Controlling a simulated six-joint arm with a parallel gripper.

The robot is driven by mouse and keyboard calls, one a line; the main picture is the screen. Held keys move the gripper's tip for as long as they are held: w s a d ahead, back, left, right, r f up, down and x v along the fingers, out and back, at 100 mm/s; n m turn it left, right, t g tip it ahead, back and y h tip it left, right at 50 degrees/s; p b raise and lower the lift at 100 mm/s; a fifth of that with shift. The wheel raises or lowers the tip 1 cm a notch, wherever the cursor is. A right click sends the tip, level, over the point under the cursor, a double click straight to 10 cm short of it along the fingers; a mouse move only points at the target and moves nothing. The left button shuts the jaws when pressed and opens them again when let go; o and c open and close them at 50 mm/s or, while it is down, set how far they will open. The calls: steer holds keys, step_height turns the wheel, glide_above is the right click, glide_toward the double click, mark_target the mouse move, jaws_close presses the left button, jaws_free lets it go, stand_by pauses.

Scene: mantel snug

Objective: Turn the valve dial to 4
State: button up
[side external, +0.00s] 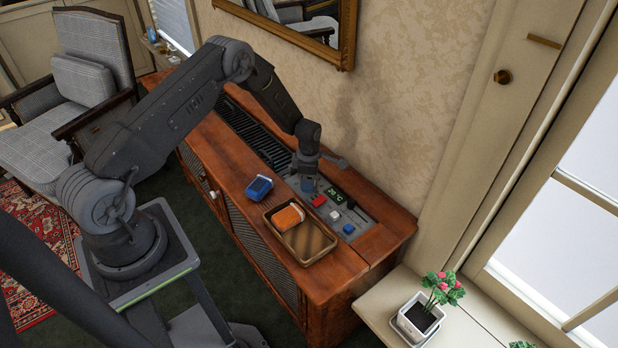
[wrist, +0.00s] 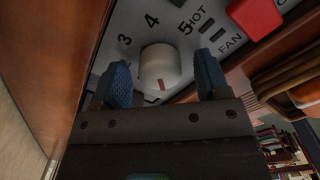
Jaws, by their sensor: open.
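The valve dial (wrist: 158,62) is a pale round knob on a grey panel, seen in the wrist view. A red mark on its side faces the bottom of the picture, toward my gripper. The printed numbers 3, 4 and 5 stand above it, with 4 (wrist: 152,20) just above and left of the knob. My gripper (wrist: 162,72) is open, with one blue finger on each side of the dial and gaps between. In the side view my gripper (side external: 308,184) points down at the panel; the dial is hidden there.
A red switch (wrist: 256,14) sits close by the dial, near the HOT and FAN labels. A wooden tray (side external: 324,243) with an orange item (side external: 288,218) and a blue object (side external: 259,188) stand on the cabinet.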

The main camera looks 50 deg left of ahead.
steer(key=c, duration=0.9)
